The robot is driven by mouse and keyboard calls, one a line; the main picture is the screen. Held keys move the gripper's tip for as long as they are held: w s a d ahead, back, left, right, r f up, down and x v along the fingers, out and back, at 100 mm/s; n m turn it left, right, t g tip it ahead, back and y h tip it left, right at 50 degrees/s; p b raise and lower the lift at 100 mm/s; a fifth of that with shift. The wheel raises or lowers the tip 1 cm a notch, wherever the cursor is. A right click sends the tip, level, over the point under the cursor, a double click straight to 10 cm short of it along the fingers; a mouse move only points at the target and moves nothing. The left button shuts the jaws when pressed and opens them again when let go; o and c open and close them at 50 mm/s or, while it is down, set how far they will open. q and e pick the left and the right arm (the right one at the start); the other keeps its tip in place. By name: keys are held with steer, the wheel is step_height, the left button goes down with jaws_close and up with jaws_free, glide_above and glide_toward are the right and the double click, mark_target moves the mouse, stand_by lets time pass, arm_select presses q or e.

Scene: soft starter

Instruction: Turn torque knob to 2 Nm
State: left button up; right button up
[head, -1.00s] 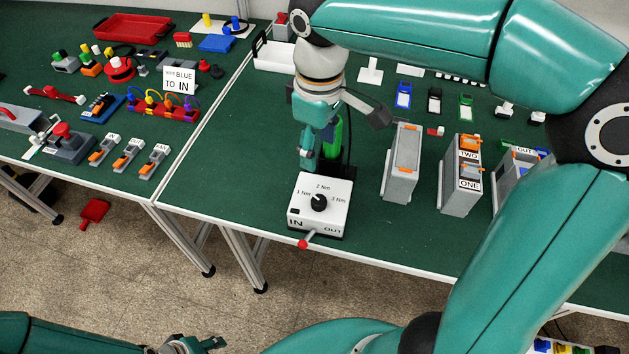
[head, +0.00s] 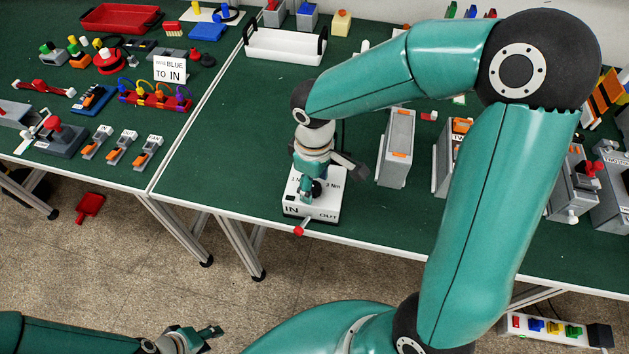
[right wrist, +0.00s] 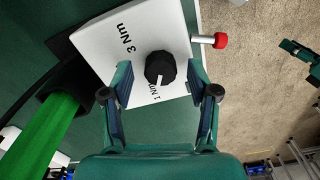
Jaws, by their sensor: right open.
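The torque box (head: 325,212) is white, near the table's front edge, with a black knob (head: 317,188) on top. In the right wrist view the knob (right wrist: 160,67) has a white pointer line directed at the 1 Nm label; the 3 Nm label is also readable, and the 2 Nm label is hidden. My right gripper (right wrist: 160,76) is open, one finger on each side of the knob with visible gaps. In the head view it (head: 308,192) is over the box and partly covers the labels. My left gripper (head: 208,338) is open and empty, low in the head view, away from the table.
A red-tipped lever (head: 299,230) sticks out of the box's front. A grey upright module (head: 396,148) stands to the right. The green table (head: 230,165) left of the box is clear.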

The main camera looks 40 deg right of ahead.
steer(key=shift+f, duration=0.3)
jaws_close()
